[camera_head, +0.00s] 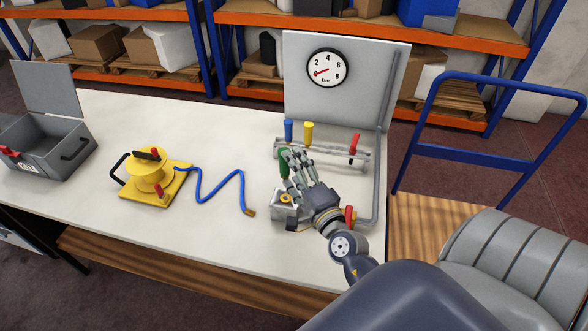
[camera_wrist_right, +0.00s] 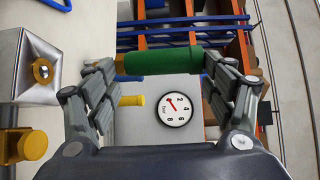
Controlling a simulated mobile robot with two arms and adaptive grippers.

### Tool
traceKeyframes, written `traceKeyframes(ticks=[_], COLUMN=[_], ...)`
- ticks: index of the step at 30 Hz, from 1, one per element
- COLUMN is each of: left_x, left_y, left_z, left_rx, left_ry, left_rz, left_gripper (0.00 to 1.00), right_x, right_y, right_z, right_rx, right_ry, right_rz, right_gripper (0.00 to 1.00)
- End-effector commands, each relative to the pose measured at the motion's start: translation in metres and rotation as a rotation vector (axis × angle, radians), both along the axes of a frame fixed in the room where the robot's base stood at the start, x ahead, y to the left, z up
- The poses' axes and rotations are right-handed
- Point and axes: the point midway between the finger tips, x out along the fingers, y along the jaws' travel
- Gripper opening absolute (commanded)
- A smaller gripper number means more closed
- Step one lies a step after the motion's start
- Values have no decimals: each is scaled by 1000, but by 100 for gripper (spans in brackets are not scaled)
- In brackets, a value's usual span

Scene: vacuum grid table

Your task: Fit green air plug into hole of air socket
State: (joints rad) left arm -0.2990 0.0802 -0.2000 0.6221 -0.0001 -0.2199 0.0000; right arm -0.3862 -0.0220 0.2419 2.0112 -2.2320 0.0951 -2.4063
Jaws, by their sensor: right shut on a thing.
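The green air plug (camera_wrist_right: 160,62), with a brass tip at one end, is held between the fingers of my right gripper (camera_wrist_right: 160,72). In the head view the green plug (camera_head: 284,164) shows partly behind the fingers of my right gripper (camera_head: 291,161). The grey metal block with a brass-ringed hole (camera_head: 285,211), which looks like the air socket, stands on the table just below the gripper. In the right wrist view this block (camera_wrist_right: 36,92) is at the left, apart from the plug. My left gripper is not in view.
A rack (camera_head: 322,152) behind the gripper holds a blue plug (camera_head: 288,129), a yellow plug (camera_head: 308,133) and a red handle (camera_head: 354,142). A gauge panel (camera_head: 368,90) rises behind. A yellow device (camera_head: 151,180) with a blue hose (camera_head: 204,193) lies left. The table front is clear.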

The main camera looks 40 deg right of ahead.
Motion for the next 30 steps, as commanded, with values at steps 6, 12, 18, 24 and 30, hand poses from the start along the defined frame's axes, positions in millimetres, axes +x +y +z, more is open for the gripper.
traceKeyframes(ticks=[6, 12, 18, 24, 30], left_x=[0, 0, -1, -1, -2], left_y=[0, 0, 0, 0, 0], left_z=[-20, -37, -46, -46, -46], left_rx=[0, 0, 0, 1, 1], left_ry=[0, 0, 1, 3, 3], left_rz=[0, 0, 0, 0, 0], left_gripper=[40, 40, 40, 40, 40], right_x=[0, 0, 0, 0, 0], right_y=[0, 0, 0, 0, 0], right_z=[-23, -43, -53, -53, -53], right_rx=[0, -1, 0, 0, 0], right_ry=[0, 0, 0, 0, 0], right_rz=[1, 1, 0, 0, 0], right_gripper=[52, 52, 52, 52, 52])
